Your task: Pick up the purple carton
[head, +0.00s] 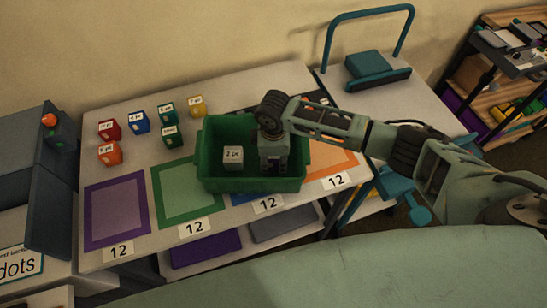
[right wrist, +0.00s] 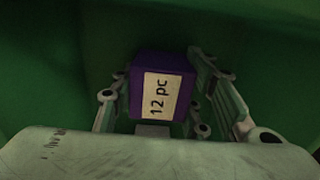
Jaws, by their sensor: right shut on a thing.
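The purple carton (right wrist: 162,88), with a white "12 pc" label, shows in the right wrist view between the fingers of my right gripper (right wrist: 165,100). The gripper is shut on it, with green bin wall and floor behind. In the head view my right gripper (head: 273,160) reaches down into the right part of the green bin (head: 250,185), and its body hides the carton there. Whether the carton touches the bin floor I cannot tell. My left gripper is not in view.
A pale "2 pc" carton (head: 233,157) lies in the bin, left of the gripper. Several coloured cartons, such as a red one (head: 109,130), stand at the table's back left. Purple (head: 92,240) and green (head: 161,215) framed mats lie along the front, labelled 12.

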